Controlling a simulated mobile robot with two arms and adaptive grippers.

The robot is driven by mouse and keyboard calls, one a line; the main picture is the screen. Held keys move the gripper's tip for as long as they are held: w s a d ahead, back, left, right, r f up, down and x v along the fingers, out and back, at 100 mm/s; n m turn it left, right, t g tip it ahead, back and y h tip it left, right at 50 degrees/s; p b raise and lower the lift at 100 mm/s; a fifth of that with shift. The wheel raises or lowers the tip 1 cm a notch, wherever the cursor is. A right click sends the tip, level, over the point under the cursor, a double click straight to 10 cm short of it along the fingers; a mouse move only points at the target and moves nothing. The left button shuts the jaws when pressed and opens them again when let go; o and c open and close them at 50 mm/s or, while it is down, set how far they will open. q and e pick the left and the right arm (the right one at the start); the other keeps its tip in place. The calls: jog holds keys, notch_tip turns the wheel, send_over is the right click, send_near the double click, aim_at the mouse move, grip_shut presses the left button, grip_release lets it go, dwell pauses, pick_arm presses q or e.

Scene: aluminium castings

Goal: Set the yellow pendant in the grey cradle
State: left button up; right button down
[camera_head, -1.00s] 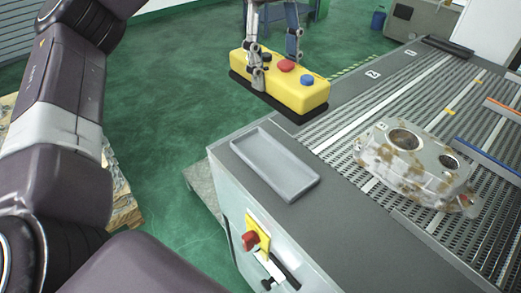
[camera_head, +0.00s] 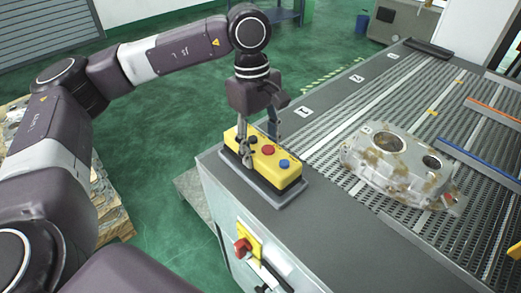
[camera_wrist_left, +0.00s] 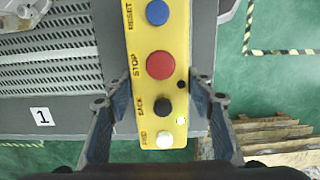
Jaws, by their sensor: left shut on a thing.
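The yellow pendant (camera_head: 284,172) has blue, red and dark buttons and sits within the outline of the grey cradle (camera_head: 279,199) at the table's near left corner. The cradle's rim shows along the front and left. I cannot tell whether the pendant rests fully on its floor. My left gripper (camera_head: 258,148) comes down from above and is shut on the pendant across its width, near its far end. In the left wrist view the fingers (camera_wrist_left: 163,84) flank the pendant (camera_wrist_left: 159,95) beside the red STOP and black BACK buttons. My right gripper is not in view.
A stained aluminium casting (camera_head: 398,166) lies on the slatted table right of the cradle. A red and yellow switch (camera_head: 243,247) is on the table's front side. Pallets (camera_head: 108,205) stand on the green floor at left. Grey table top beside the cradle is free.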

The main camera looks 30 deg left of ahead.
pick_arm(q)
jog(key=shift+f, duration=1.05)
jog(key=shift+f, duration=0.1)
jog(key=o, duration=1.3)
jog(key=shift+f, duration=0.1)
jog(key=o, duration=0.4)
jog(key=shift+o, duration=0.2)
